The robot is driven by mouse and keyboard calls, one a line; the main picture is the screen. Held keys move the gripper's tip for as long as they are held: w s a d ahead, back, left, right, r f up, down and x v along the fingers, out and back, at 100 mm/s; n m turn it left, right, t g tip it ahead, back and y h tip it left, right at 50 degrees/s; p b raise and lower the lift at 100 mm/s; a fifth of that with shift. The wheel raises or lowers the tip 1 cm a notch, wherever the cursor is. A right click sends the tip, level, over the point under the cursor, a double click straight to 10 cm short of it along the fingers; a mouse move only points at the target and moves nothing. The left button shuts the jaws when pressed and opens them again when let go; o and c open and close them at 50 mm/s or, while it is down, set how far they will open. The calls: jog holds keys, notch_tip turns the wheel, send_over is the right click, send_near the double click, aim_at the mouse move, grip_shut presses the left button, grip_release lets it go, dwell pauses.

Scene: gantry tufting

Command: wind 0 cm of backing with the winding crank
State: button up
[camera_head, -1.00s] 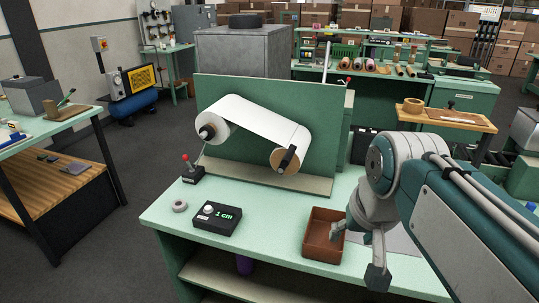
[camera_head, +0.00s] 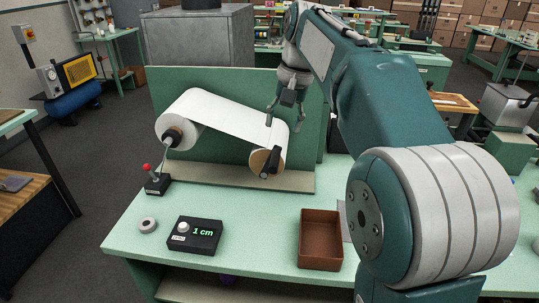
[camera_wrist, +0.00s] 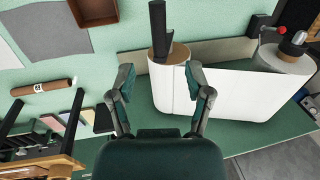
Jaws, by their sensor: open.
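The winding crank's black handle (camera_head: 270,164) sticks out from the brown core of the right-hand roll (camera_head: 256,160). White backing (camera_head: 228,116) runs from the left roll (camera_head: 178,133) to it, before a green upright panel. The black counter box (camera_head: 194,236) reads 1 cm. My gripper (camera_head: 285,112) is open and empty, above the right roll and apart from the crank handle. In the wrist view the open fingers (camera_wrist: 160,75) straddle the line of that roll (camera_wrist: 169,72), and the black handle (camera_wrist: 158,30) shows beyond them. Whether the fingers touch the roll cannot be told.
A red-knobbed lever (camera_head: 156,182) stands at the bench's left, with a grey ring (camera_head: 148,225) in front. A brown tray (camera_head: 320,240) lies at the front right. The bench between the counter and tray is clear. My arm covers the right side.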

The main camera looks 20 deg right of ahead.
aim_at(276, 158)
jog(key=f, duration=0.3)
jog(key=a+f, duration=0.1)
jog(key=f, duration=0.5)
jog(key=shift+w+a+f, duration=0.1)
jog(key=shift+w+a, duration=0.25)
jog(key=shift+a, duration=0.05)
jog(key=shift+d, duration=0.1)
jog(key=shift+d, duration=0.1)
jog(key=shift+c, duration=0.7)
grip_shut()
